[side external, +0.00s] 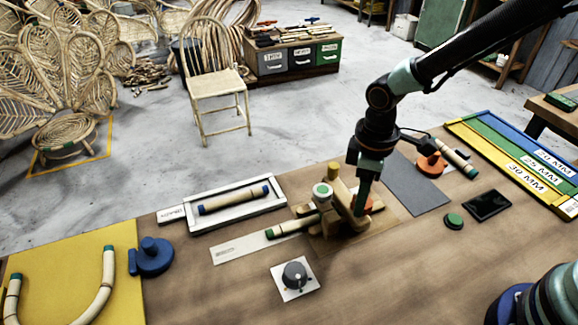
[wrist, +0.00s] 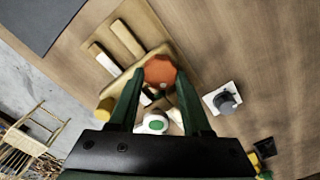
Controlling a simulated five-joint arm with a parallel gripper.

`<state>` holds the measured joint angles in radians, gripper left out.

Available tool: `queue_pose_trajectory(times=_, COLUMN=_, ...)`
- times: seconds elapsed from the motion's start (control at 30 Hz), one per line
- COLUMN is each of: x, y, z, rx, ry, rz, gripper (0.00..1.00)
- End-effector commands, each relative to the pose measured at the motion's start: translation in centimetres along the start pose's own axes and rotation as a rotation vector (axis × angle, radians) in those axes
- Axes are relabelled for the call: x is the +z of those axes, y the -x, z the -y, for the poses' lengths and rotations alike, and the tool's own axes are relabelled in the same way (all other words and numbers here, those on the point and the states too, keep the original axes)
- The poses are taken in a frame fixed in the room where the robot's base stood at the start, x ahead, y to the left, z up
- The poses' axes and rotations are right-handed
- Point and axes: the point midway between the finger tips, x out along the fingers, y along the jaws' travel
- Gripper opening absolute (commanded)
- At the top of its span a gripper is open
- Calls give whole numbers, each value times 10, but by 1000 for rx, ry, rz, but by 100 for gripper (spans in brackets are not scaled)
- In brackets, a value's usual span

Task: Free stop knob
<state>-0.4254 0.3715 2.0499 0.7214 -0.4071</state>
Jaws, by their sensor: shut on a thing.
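The stop knob is an orange faceted knob (wrist: 160,69) on a wooden bending fixture (wrist: 137,50). My gripper (wrist: 158,78) is shut on this knob, with one dark green finger on each side of it. In the side external view my gripper (side external: 361,205) points down at the right side of the fixture (side external: 343,215), and only a sliver of the orange knob (side external: 369,204) shows behind it. A rattan pole (side external: 293,226) with a green end lies in the fixture and sticks out to the left. A white cap with a green top (side external: 322,191) stands on the fixture.
A grey dial on a white plate (side external: 295,279) sits in front of the fixture. A white tray (side external: 242,215) with a rattan piece lies left. Another orange piece (side external: 431,164) stands right, near a dark tablet (side external: 487,205) and a green button (side external: 453,221).

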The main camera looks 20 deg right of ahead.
Motion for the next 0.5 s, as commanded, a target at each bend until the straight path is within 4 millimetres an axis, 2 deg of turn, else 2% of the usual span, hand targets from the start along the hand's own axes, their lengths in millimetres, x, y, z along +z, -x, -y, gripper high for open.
queue_pose_trajectory(times=0.2, x=-2, y=2, z=0, rx=3, ry=170, rz=-5, gripper=0)
queue_pose_trajectory(times=0.5, x=-2, y=2, z=1, rx=3, ry=315, rz=-5, gripper=0)
